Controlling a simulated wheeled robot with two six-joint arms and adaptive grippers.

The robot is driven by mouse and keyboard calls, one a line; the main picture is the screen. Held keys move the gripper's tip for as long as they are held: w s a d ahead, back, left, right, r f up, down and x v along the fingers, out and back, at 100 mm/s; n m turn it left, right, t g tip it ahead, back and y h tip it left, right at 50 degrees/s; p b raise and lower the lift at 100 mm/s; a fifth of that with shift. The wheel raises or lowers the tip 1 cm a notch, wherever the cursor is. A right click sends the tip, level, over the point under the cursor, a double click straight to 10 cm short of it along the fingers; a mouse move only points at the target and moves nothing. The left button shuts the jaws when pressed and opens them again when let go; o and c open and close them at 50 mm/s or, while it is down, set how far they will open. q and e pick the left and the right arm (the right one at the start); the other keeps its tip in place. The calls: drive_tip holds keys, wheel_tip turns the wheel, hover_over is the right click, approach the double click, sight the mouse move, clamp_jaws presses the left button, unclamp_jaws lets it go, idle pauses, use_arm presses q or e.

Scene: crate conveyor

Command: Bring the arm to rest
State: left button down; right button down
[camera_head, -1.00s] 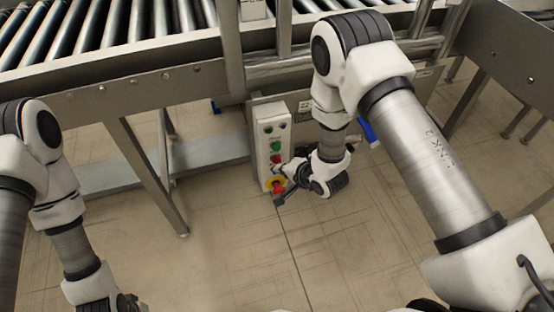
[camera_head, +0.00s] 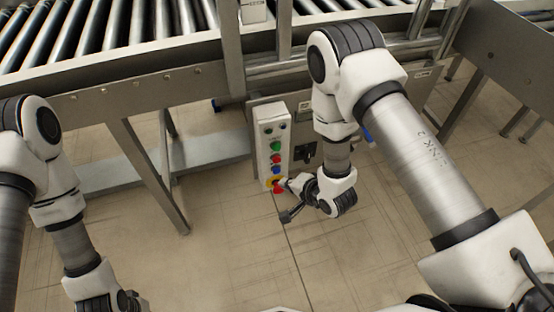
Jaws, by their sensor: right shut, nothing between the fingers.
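My right arm reaches in from the right, and its gripper (camera_head: 287,215) is shut and empty. It hangs in front of the lower end of a pale control box (camera_head: 264,150), close to the red emergency knob (camera_head: 278,188) on its yellow base. I cannot tell whether the gripper touches the knob. The box also carries green, red and blue buttons above the knob, and these show clear of the gripper. My left arm comes down along the left side. Its gripper (camera_head: 128,302) shows only in part at the bottom edge, so its fingers cannot be read.
A roller conveyor (camera_head: 180,48) with a metal frame runs across the top. Its slanted leg (camera_head: 150,175) stands left of the control box. Another metal frame (camera_head: 500,65) stands at the upper right. The tiled floor (camera_head: 220,260) in the lower middle is clear.

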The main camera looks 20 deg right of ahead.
drive_tip(key=shift+r, duration=0.1)
idle(0.5)
drive_tip(key=s+d+r+n+g+h+p, duration=0.1)
drive_tip(key=s+d+n+g+p, duration=0.2)
drive_tip(key=s, duration=0.5)
drive_tip(key=s+d+r+n+g+h+p, duration=0.1)
drive_tip(key=s+d+n+g+p, duration=0.2)
drive_tip(key=s, duration=0.5)
drive_tip(key=s+d+r+n+g+h+p, duration=0.1)
drive_tip(key=s+d+n+g+h+p, duration=0.1)
drive_tip(key=s, duration=0.7)
drive_tip(key=shift+d+r+n+g+p, duration=0.5)
drive_tip(key=shift+d+n, duration=0.3)
drive_tip(key=shift+n, duration=0.3)
drive_tip(key=shift+w+f, duration=0.1)
